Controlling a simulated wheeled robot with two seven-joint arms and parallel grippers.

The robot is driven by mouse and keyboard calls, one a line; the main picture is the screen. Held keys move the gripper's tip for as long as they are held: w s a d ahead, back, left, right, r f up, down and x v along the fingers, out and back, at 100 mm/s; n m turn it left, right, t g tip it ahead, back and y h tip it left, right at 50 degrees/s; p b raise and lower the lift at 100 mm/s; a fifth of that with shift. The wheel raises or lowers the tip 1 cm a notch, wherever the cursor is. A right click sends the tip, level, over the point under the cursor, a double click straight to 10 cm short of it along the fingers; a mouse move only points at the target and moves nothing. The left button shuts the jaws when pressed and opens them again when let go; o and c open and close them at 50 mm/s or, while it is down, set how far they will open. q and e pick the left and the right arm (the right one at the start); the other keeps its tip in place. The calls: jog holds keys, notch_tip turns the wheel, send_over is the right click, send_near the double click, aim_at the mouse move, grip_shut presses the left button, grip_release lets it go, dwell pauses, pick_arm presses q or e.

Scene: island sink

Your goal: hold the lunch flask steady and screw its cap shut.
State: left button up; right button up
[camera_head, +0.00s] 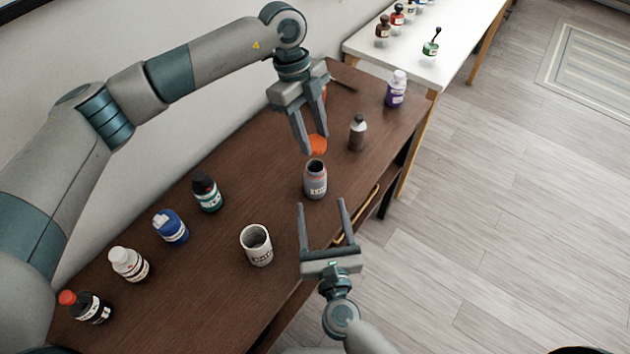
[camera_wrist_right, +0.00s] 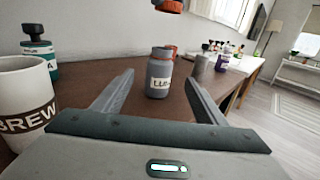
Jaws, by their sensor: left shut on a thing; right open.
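The lunch flask (camera_head: 315,183), grey with a pale label, stands upright and open on the brown table. It also shows between the open fingers' far ends in the right wrist view (camera_wrist_right: 159,82). My left gripper (camera_head: 316,148) is shut on the orange cap (camera_head: 318,143), behind and above the flask mouth. The cap's underside (camera_wrist_right: 169,5) shows at the top edge of the wrist view, apart from the flask. My right gripper (camera_head: 322,203) is open and empty in front of the flask, with its fingers pointing toward it.
Several bottles, including a green-labelled one (camera_head: 207,194), line the left. A purple bottle (camera_head: 396,90) stands near the far end. An orange object is partly hidden behind my left gripper.

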aim_at(317, 184)
pick_arm(q)
jog(key=shift+s+r, duration=0.1)
pick_arm(e)
jog(key=w, duration=0.3)
jog(key=w+a, duration=0.1)
jog(key=w, duration=0.7)
jog(key=shift+a, duration=0.3)
jog(key=c, duration=1.6)
pick_arm(q)
jog(key=shift+f, duration=2.5)
jog(key=shift+f, duration=0.9)
jog(key=shift+f, duration=0.55)
pick_arm(e)
grip_shut()
